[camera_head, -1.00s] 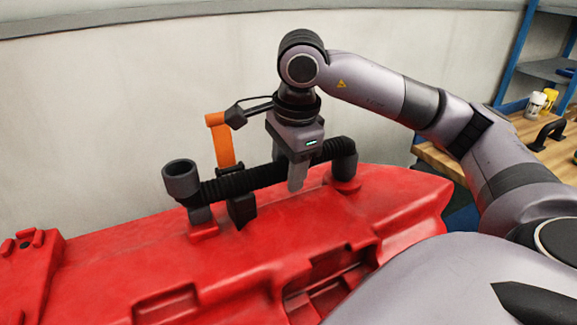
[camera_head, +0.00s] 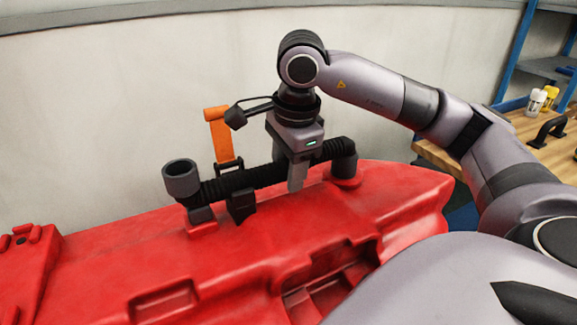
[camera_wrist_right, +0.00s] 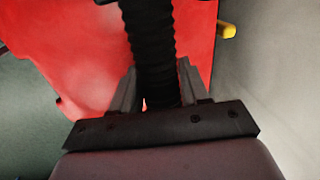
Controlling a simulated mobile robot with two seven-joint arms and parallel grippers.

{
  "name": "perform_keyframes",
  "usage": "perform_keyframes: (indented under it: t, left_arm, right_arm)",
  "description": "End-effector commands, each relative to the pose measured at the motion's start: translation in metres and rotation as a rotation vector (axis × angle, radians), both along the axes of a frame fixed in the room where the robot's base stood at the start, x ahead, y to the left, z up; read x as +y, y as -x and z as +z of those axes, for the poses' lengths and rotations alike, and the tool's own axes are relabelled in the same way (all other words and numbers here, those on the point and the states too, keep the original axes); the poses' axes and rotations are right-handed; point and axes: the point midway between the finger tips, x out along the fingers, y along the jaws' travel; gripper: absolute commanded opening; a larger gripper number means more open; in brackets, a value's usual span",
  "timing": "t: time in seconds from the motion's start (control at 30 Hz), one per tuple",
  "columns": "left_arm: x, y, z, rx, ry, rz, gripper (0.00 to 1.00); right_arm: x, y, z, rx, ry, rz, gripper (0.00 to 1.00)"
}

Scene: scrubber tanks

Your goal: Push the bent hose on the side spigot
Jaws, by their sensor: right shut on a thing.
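The bent hose (camera_head: 262,177) is black and ribbed and lies across the top of the red tank (camera_head: 130,270). Its right end turns down in an elbow (camera_head: 343,152) over a red boss. I cannot tell how far it sits on a spigot there. At its left end are a dark open cup (camera_head: 181,178) and a short stub over another red boss. My right gripper (camera_head: 297,180) comes down from above and is shut on the hose, left of the elbow. In the right wrist view the hose (camera_wrist_right: 152,45) runs between the two fingers. My left gripper is out of view.
An orange strap (camera_head: 220,135) with a black clip stands by the hose. A pale wall (camera_head: 100,100) is close behind the tank. At right a wooden bench (camera_head: 435,157) holds yellow-and-white bottles (camera_head: 536,102) and a black handle.

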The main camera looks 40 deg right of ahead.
Motion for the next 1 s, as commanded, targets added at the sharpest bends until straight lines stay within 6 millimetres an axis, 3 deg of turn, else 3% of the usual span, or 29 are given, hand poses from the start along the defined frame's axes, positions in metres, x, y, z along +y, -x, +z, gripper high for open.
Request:
perform_keyframes:
  t: [0.43, 0.47, 0.5, 0.53, 0.73, 0.83, 1.0]
  left_arm:
    - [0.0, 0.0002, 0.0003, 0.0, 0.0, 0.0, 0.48]
    - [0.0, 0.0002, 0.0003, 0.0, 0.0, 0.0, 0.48]
    - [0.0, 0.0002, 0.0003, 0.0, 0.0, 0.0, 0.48]
    - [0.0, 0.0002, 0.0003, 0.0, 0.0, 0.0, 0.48]
    - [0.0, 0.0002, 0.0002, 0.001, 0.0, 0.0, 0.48]
    - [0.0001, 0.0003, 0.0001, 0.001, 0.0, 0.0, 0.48]
    - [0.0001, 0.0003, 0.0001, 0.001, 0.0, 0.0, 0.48]
  right_arm:
    - [0.0002, 0.0001, 0.0018, 0.001, 0.0, 0.002, 0.08]
    - [0.0002, 0.0001, 0.0018, 0.001, 0.0, 0.002, 0.55]
    - [0.0002, 0.0001, 0.0019, 0.001, 0.0, 0.002, 0.68]
    - [0.0002, 0.0, 0.0019, 0.001, 0.0, 0.002, 0.75]
    - [0.0001, 0.0, 0.002, 0.0, 0.0, 0.001, 0.75]
    - [0.0001, 0.0002, 0.0016, 0.001, 0.0, 0.001, 1.0]
    - [0.0, 0.0001, 0.0017, 0.001, 0.0, 0.001, 1.0]
